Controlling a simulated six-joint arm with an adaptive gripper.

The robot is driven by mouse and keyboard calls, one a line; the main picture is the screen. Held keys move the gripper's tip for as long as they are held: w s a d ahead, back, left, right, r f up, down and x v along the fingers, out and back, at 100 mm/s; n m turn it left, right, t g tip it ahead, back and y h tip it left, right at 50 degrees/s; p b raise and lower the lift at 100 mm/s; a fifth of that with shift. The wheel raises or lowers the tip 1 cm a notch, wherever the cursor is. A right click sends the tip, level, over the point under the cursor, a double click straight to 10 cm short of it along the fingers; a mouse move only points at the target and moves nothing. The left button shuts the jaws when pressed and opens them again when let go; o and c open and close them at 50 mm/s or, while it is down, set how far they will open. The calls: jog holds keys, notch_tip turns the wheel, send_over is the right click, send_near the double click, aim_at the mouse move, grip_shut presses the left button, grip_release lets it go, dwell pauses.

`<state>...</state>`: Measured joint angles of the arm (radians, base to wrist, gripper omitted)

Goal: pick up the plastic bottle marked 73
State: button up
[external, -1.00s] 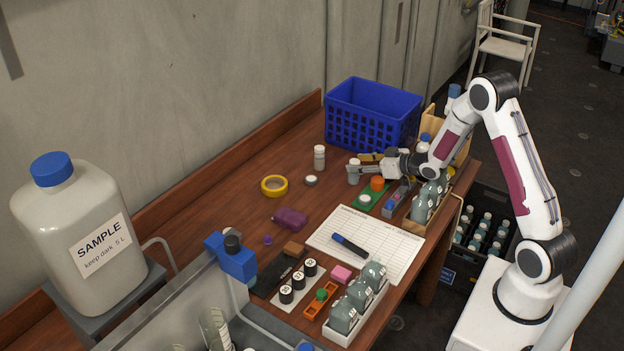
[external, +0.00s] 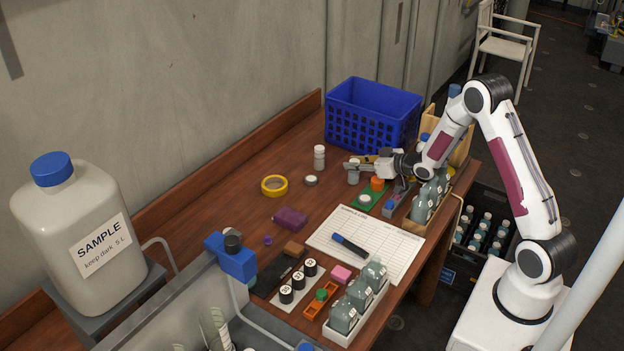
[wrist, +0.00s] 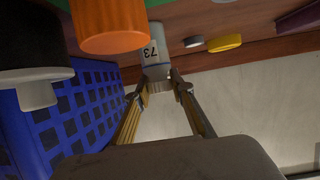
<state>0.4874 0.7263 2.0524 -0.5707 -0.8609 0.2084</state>
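The plastic bottle marked 73 (wrist: 153,53) is small and pale, and appears upside down in the wrist view, with its number readable. In the external view it is the small bottle (external: 353,177) standing upright on the table, partly covered by my fingers. My gripper (external: 356,165) reaches in from the right at the bottle's upper part. In the wrist view my gripper (wrist: 161,86) has one finger on each side of the bottle's cap end. The fingers are apart and very close to the cap; firm contact is not clear.
A blue basket (external: 365,133) stands behind. Another white bottle (external: 319,157), a grey lid (external: 311,180) and yellow tape (external: 274,186) lie to the left. Grey bottles (external: 424,205) crowd the right.

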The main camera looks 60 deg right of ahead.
jog(key=shift+r, duration=0.1)
dwell(0.3)
jog(key=shift+r, duration=4.9)
